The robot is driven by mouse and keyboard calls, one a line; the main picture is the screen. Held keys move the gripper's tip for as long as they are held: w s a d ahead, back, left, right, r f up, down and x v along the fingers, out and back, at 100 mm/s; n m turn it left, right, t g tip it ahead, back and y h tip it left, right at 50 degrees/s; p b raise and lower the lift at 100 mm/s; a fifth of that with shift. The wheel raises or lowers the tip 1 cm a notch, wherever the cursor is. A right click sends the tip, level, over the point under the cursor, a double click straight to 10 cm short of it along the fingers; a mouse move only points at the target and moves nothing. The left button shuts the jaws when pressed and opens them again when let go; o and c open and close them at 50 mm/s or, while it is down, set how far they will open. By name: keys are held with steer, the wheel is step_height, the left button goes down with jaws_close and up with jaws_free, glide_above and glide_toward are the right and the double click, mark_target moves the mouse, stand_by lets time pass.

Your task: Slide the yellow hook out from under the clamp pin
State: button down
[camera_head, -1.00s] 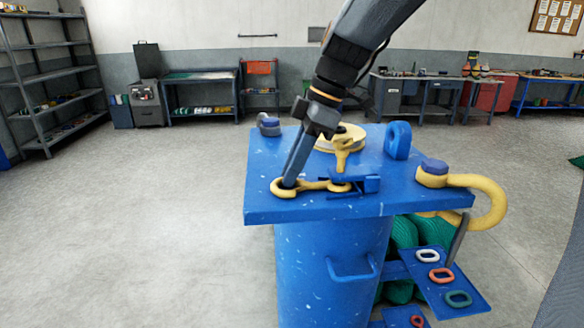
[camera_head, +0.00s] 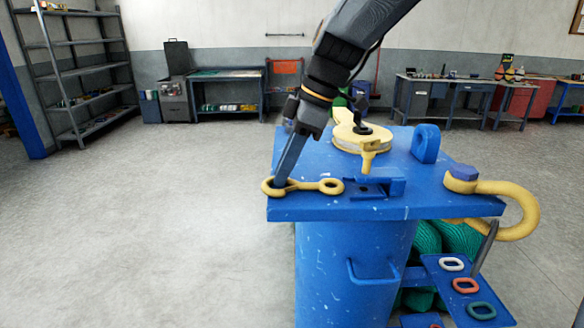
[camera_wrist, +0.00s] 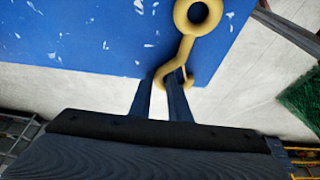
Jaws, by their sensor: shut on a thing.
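The yellow hook (camera_head: 308,185) lies near the front left edge of the blue table top. Its ring end points right, toward the blue clamp (camera_head: 384,187), with a small gap between them. The yellow clamp pin (camera_head: 369,156) stands above the clamp; the hook is to its left. My gripper (camera_head: 281,184) is shut on the hook's curved left end, tilted down from above. In the wrist view the hook (camera_wrist: 184,50) reaches away from my fingers (camera_wrist: 162,82), with its curved end at the fingertips, which partly hide it.
The blue table top (camera_head: 310,211) sits on a blue drum. A yellow disc (camera_head: 361,143), a blue lug (camera_head: 425,143) and a large yellow shackle (camera_head: 519,210) are behind and to the right. A lower tray (camera_head: 466,300) holds several coloured rings. Floor left of the table is clear.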

steer(key=shift+a, duration=0.1)
steer(key=c, duration=1.6)
jaws_free()
steer(key=b+v, duration=0.2)
steer(key=v, duration=0.5)
steer(key=shift+r, duration=0.4)
